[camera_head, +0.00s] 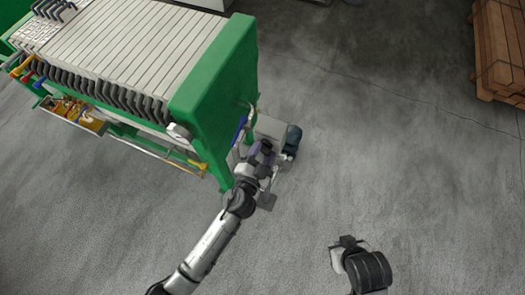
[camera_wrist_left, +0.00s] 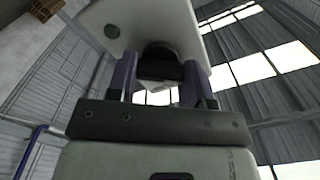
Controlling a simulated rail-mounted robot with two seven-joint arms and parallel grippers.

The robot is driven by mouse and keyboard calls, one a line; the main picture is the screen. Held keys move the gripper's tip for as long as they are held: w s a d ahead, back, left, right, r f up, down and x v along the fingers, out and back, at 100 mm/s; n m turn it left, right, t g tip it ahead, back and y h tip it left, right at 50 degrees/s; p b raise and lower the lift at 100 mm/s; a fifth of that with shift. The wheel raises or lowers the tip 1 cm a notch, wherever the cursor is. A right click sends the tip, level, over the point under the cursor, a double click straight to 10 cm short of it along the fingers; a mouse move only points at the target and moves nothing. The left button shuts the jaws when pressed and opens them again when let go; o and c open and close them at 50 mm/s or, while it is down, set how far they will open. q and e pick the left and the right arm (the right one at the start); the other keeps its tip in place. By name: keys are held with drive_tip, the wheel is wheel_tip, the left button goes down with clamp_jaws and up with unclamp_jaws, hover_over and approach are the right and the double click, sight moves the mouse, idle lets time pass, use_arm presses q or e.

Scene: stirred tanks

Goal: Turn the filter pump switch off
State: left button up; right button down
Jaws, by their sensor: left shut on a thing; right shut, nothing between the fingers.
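The filter pump's pale switch box (camera_head: 270,128) stands at the near end of the green filter press, beside a dark blue motor (camera_head: 292,139). The knob's exact angle is hard to tell. My right gripper (camera_head: 346,242) is shut and empty, low over the floor, away from the pump.
The large green filter press (camera_head: 215,85) with pale plates fills the upper left, close to my left arm. A wooden crate (camera_head: 500,50) stands at the upper right. A thin cable runs over the floor. The floor in the middle right is clear.

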use_arm(q)
drive_tip(key=m, duration=0.5)
drive_tip(key=shift+m, duration=0.3)
drive_tip(key=m, duration=0.4)
drive_tip(key=shift+p, duration=0.35)
drive_tip(key=shift+m, duration=0.3)
drive_tip(key=o, duration=0.9)
